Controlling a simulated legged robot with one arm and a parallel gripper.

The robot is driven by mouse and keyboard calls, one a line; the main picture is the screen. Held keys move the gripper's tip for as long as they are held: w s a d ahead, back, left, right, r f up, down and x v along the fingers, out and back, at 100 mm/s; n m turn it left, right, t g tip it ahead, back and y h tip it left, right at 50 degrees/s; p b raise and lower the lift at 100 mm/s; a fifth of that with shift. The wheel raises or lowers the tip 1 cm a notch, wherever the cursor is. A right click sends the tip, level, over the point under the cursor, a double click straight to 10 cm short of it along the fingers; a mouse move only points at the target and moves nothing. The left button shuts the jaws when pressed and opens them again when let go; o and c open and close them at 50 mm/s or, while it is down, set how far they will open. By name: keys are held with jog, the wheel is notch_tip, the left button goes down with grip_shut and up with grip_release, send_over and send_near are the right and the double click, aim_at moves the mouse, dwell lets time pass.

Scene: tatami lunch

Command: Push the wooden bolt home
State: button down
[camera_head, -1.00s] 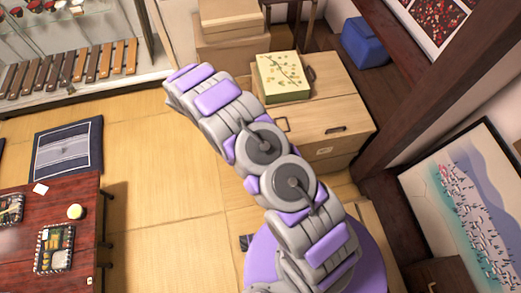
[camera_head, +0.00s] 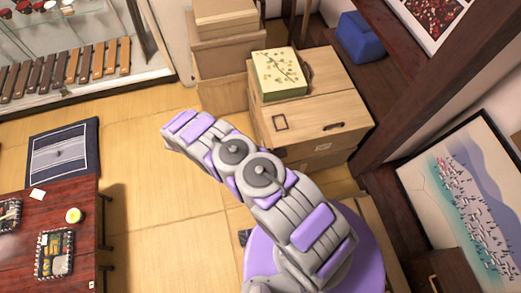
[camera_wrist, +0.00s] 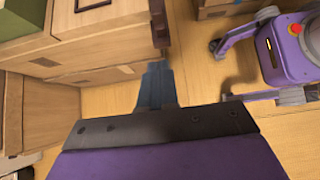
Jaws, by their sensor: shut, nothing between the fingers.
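My gripper (camera_wrist: 157,85) shows in the wrist view as narrow blue-grey fingers, shut and empty. Its tips are beside the right end of a wooden chest (camera_wrist: 120,40); I cannot tell whether they touch it. A darker wooden bar (camera_wrist: 158,22) at that end of the chest, just beyond the fingertips, may be the bolt; I cannot tell how far it is in. In the head view the chest (camera_head: 300,118) stands beyond my arm, with a square frame and a dark handle on it. No bolt is clear there, and my gripper is hidden.
A green patterned box (camera_head: 280,73) sits on the chest. Cardboard boxes (camera_head: 228,55) stand behind it. A low red-brown table (camera_head: 25,255) with lunch boxes is at lower left, and a framed picture (camera_head: 470,205) leans at right. Tatami floor (camera_head: 150,225) is free between table and chest.

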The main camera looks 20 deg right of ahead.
jog(key=d+r+b+x, duration=0.1)
jog(key=r+b+x, duration=0.1)
jog(key=x, duration=1.1)
jog(key=shift+d, duration=0.35)
